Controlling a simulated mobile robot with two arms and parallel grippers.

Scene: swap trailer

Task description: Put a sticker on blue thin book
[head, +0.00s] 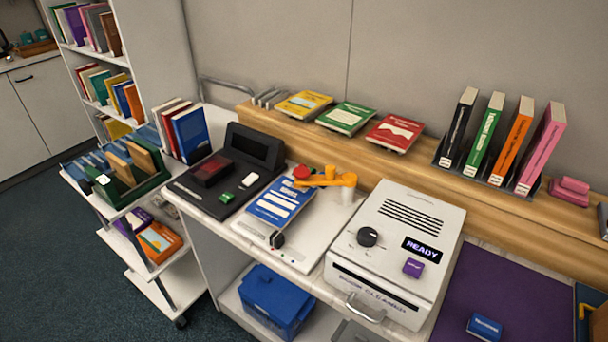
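A thin blue book (283,201) with white cover markings lies flat on a white plate-like device (312,240). An orange lever (330,178) with a red knob (302,172) reaches over its far end, and a black knob (277,240) sits by its near end. Another blue book (190,133) stands upright with others at the left. A small blue block (485,326) lies on the purple mat (500,280). I cannot make out a loose sticker for certain. Neither of my grippers shows in the head view.
A white machine reading READY (395,250) stands right of the book. A black scanner-like device (225,175) is at its left. Several books lie or stand on the wooden ledge (420,165) behind. A cart (130,215) stands left; a blue bin (275,298) is below.

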